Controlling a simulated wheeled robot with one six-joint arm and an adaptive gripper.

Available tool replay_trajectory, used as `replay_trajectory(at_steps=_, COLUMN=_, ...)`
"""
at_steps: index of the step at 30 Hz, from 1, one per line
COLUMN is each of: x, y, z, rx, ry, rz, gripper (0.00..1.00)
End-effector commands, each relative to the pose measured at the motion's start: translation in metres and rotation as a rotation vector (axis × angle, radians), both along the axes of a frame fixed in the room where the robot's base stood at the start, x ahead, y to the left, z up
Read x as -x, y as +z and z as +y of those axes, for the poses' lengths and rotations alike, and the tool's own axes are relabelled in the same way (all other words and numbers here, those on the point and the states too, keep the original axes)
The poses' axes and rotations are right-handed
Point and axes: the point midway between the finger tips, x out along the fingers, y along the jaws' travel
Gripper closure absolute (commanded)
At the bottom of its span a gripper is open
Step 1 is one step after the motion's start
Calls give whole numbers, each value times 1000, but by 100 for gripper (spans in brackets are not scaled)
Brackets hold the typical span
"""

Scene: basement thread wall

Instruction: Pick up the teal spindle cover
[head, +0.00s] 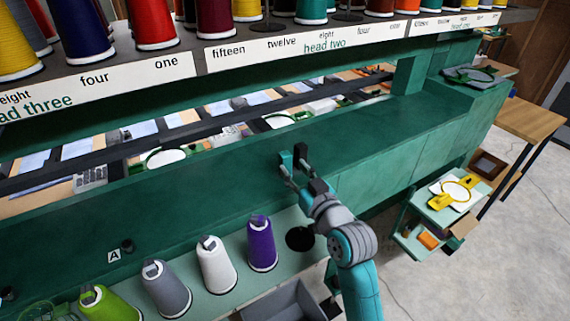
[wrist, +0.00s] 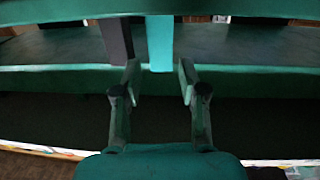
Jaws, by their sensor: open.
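The teal spindle cover (head: 286,160) is a small upright block by the green machine beam, just at my fingertips in the head view. In the wrist view the teal cover (wrist: 160,42) shows as a bright block in line with the gap between the fingers. My gripper (head: 297,174) is open, with a finger to each side of that line; the wrist view shows the gripper (wrist: 157,78) empty between its tips. I cannot tell whether the tips reach past the cover's near face.
A dark block (head: 301,153) stands close beside the teal cover; in the wrist view this dark block (wrist: 116,40) is near the left finger. The green beam (head: 205,190) runs behind. Purple (head: 261,243), white (head: 216,264) and grey (head: 165,288) cones stand on the shelf below.

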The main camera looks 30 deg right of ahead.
Motion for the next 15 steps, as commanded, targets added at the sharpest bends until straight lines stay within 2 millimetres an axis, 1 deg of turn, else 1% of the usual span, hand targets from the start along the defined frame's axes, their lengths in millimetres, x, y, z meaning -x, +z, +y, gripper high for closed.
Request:
replay_trajectory(at_steps=5, x=-11, y=0, z=-1, rx=1, ry=0, rz=0, gripper=58)
replay_trajectory(at_steps=12, x=-44, y=-2, z=-2, rx=0, ry=1, rz=0, gripper=58)
replay_trajectory(at_steps=15, x=-53, y=-2, z=-3, rx=0, ry=0, rz=0, gripper=58)
